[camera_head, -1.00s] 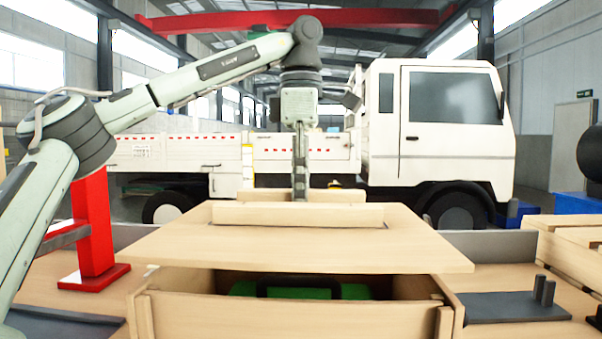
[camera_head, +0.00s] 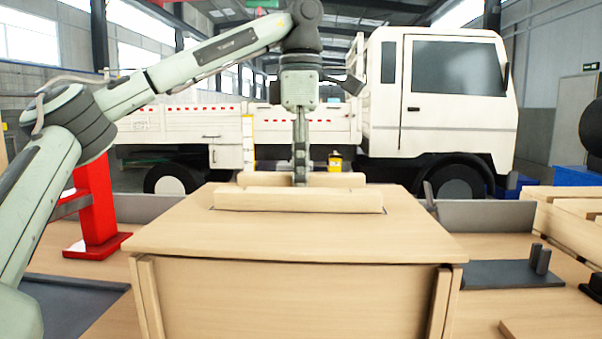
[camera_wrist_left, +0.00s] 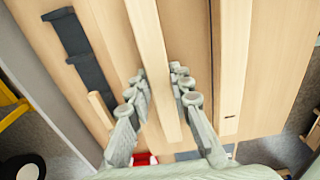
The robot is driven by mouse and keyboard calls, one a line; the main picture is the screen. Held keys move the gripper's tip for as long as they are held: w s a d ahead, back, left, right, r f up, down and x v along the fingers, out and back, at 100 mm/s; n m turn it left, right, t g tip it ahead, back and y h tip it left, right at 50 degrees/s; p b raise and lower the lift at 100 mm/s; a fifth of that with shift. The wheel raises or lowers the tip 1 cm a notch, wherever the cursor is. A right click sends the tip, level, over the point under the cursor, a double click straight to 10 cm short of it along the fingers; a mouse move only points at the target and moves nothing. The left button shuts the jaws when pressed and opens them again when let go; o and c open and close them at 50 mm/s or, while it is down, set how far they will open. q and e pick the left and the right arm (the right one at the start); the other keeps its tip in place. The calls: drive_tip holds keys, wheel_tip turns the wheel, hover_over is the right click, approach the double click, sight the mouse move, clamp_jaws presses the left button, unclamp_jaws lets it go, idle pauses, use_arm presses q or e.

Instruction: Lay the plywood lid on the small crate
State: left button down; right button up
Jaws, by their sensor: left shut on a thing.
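The plywood lid (camera_head: 200,230) is a flat, light wooden panel with raised battens on top. It lies level over the small crate (camera_head: 295,300), whose front wall shows below the lid's front edge. I see no gap between lid and crate in the head view, and the crate's inside is hidden. My left gripper (camera_head: 300,180) is shut on a batten of the lid, pointing down. In the left wrist view its fingers (camera_wrist_left: 165,95) straddle this batten (camera_wrist_left: 150,55). My right gripper is not in view.
A red stand (camera_head: 97,215) is at the left. A dark plate with two pegs (camera_head: 505,273) lies at the right, near a slatted wooden crate (camera_head: 565,222). A white truck (camera_head: 440,110) stands behind. Bare table top (camera_head: 535,312) shows at the front right.

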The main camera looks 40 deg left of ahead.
use_arm(q)
drive_tip(key=shift+f, duration=0.3)
drive_tip(key=c, duration=1.3)
unclamp_jaws()
wheel_tip(320, 180, up, 12)
